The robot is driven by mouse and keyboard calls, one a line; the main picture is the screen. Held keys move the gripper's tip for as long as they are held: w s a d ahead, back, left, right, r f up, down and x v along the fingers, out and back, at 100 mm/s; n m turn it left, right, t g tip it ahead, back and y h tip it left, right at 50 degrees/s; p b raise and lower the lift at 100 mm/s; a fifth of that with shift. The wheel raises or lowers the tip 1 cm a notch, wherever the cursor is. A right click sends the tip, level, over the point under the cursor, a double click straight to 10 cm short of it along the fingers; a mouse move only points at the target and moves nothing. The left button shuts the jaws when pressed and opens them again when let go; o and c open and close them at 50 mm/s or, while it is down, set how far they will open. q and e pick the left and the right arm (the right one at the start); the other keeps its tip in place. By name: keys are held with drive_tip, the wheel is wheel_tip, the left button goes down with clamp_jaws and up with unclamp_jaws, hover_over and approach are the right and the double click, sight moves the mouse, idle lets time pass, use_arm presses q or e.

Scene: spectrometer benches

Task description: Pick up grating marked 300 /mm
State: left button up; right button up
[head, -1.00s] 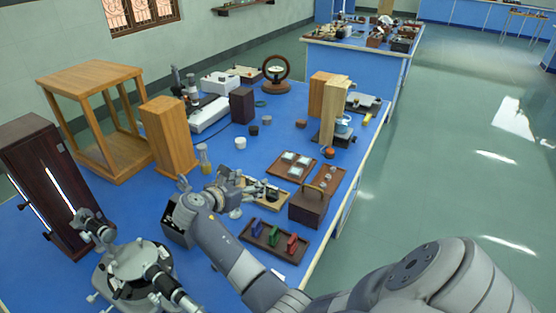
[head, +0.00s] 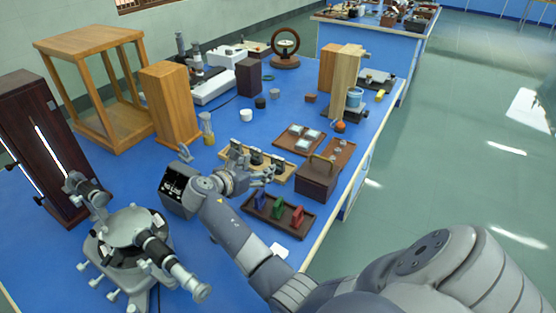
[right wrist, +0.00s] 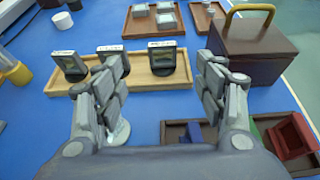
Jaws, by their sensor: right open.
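Several gratings in dark square mounts with white labels stand upright in a light wooden holder (right wrist: 145,83). In the right wrist view there is a left grating (right wrist: 71,65), a middle grating (right wrist: 112,49) partly hidden by my left-hand finger, and a right grating (right wrist: 168,58). The label lettering is too small to read, so I cannot tell which one is 300 /mm. My right gripper (right wrist: 164,68) is open and empty, its fingers spread on either side of the right grating's place in the picture. In the head view my right gripper (head: 264,174) is at the holder's near side. My left gripper is not in view.
A dark tray (head: 262,217) with blue, green and red holders lies in front. A brown box (head: 317,180) with a brass handle stands right of the grating holder. A tray of glass pieces (head: 299,140) lies behind. A spectrometer (head: 130,240) fills the lower left.

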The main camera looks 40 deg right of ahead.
sight(277, 161)
drive_tip(key=shift+f+b, duration=0.4)
drive_tip(key=shift+f, duration=0.5)
drive_tip(key=x, duration=0.5)
drive_tip(key=shift+d, duration=0.25)
drive_tip(key=shift+r+x, duration=0.2)
drive_tip(key=shift+x, duration=1.15)
drive_tip(key=shift+r+x, duration=0.15)
drive_tip(key=shift+x, duration=1.2)
drive_tip(key=shift+s+d, duration=0.1)
drive_tip(key=shift+d, duration=0.05)
drive_tip(key=c, duration=1.2)
